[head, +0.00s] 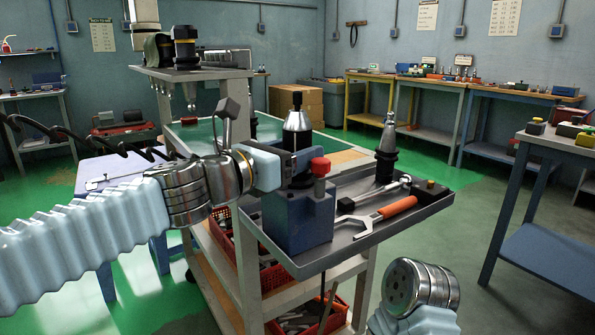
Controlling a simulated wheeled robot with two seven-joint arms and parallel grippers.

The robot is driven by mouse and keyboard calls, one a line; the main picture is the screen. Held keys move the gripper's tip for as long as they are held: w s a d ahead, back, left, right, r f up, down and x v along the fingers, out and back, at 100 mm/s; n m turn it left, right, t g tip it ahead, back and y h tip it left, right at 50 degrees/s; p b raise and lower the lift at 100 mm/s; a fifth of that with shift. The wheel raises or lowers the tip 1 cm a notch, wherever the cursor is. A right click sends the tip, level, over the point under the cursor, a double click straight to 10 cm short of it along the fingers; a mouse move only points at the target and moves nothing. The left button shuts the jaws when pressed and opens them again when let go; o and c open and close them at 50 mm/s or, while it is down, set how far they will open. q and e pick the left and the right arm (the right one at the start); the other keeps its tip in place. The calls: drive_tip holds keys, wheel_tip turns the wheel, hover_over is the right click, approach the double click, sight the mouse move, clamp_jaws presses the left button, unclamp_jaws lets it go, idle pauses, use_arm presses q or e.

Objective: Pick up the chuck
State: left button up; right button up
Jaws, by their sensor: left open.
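A chuck with a silver cone body and a dark top (297,120) stands upright at the blue block fixture (300,222) at the tray's near left. My left gripper (303,163) comes in from the left, its dark fingers open at the chuck's lower part. The fingers and fixture hide the chuck's base, and I cannot tell whether they touch it. A second tool holder, black with a silver tip (387,150), stands upright in the grey tray (400,224). My right arm's wrist shows at the lower right; its gripper is out of view.
A red-knobbed part (320,168) rises from the blue fixture, close to my left gripper. Dark tool holders (186,47) stand on the cart's upper shelf (215,72). Open floor lies right of the cart.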

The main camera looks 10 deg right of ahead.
sight(288, 128)
use_arm(q)
drive_tip(key=shift+w+d, duration=0.3)
drive_tip(key=shift+d, duration=0.2)
drive_tip(key=c, duration=1.2)
drive_tip(key=shift+r, duration=0.2)
drive_tip(key=shift+r, duration=0.15)
wheel_tip(288, 128, up, 3)
drive_tip(key=p, duration=0.3)
drive_tip(key=shift+r, duration=0.35)
wheel_tip(288, 128, up, 14)
drive_tip(key=shift+a+r, duration=0.1)
